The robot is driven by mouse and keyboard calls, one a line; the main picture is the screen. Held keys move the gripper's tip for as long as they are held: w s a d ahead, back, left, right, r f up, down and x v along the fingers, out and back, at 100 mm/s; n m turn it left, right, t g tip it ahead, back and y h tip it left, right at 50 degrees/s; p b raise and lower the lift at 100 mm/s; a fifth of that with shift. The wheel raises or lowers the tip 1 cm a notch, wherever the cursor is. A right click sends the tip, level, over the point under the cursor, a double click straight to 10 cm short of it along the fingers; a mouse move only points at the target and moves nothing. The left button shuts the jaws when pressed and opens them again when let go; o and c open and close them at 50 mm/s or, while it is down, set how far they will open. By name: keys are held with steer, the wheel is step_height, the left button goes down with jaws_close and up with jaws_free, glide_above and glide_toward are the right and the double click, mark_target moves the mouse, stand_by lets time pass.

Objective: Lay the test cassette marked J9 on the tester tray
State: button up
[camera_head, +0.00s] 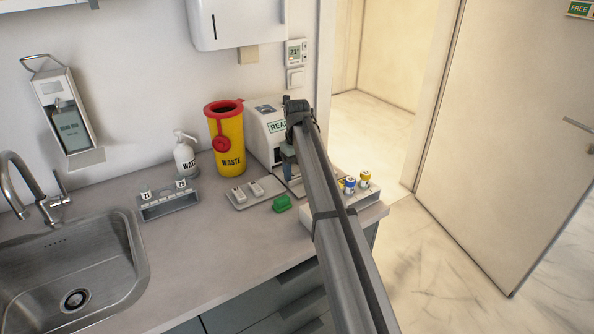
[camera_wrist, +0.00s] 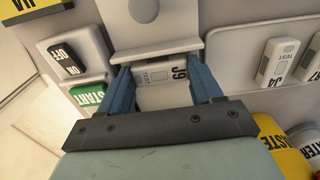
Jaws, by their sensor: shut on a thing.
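My gripper (camera_wrist: 163,82) is shut on the white test cassette marked J9 (camera_wrist: 158,98), with one blue finger on each side of it. In the wrist view the cassette lies right beside the edge of a pale plate (camera_wrist: 157,50) that looks like the tester tray. I cannot tell whether the cassette rests on it or hangs just above. In the head view my gripper (camera_head: 288,160) points down in front of the white tester (camera_head: 264,128); my arm hides the cassette and most of the tray.
A grey holder (camera_head: 240,203) carries white cassettes, one marked J4 (camera_wrist: 283,62). The tester has an OFF/ON switch (camera_wrist: 68,60) and START button (camera_wrist: 90,97).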

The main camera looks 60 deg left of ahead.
mark_target(297, 173)
steer(key=shift+f, duration=0.1)
steer(key=o, duration=1)
step_height(297, 173, up, 12)
steer(key=shift+r, duration=0.15)
stand_by(0.3)
